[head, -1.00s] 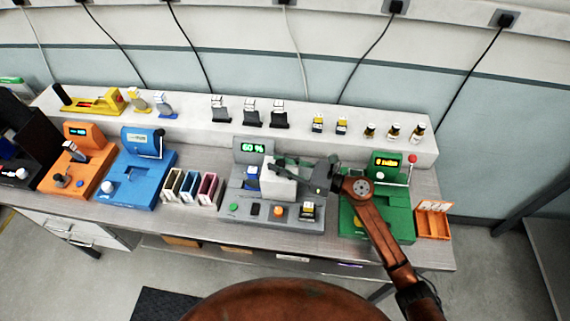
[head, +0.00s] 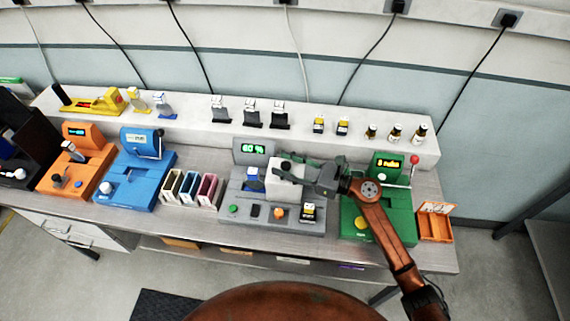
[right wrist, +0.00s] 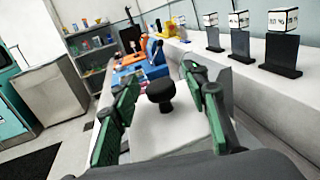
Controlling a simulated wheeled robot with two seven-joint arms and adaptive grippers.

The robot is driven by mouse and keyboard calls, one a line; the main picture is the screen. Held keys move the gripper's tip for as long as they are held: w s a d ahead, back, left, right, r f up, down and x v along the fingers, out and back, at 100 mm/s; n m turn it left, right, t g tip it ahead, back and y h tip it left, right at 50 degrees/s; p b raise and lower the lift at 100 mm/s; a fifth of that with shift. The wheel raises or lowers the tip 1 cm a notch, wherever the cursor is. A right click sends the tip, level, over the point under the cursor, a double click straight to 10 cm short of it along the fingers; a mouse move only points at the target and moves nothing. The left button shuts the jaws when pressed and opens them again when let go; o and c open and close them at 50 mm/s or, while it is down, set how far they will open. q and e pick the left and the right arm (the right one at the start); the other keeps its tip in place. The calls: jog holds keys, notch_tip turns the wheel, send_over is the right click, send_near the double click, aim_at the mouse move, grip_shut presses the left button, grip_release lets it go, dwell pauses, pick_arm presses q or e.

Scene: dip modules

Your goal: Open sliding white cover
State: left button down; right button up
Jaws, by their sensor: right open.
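The white cover (head: 288,189) sits on the grey station (head: 240,199) with a green "60 %" display. Its black knob shows in the right wrist view (right wrist: 161,95), standing upright on the white top (right wrist: 170,130). My right gripper (head: 287,169) reaches in from the right over the cover. In the right wrist view my right gripper (right wrist: 163,85) is open, with one green-sided finger on each side of the knob. I cannot tell whether either finger touches it. A blue item (head: 253,179) shows left of the cover. My left gripper is not in view.
A green station (head: 395,222) stands right, partly behind my right arm, beside an orange bin (head: 435,225). Small coloured holders (head: 192,188) and a blue station (head: 140,180) stand left. A raised white shelf (head: 200,120) with several modules runs behind.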

jog(key=shift+s+d, duration=0.1)
jog(key=shift+d, duration=0.3)
jog(key=v, duration=1.1)
jog(key=shift+s, duration=0.1)
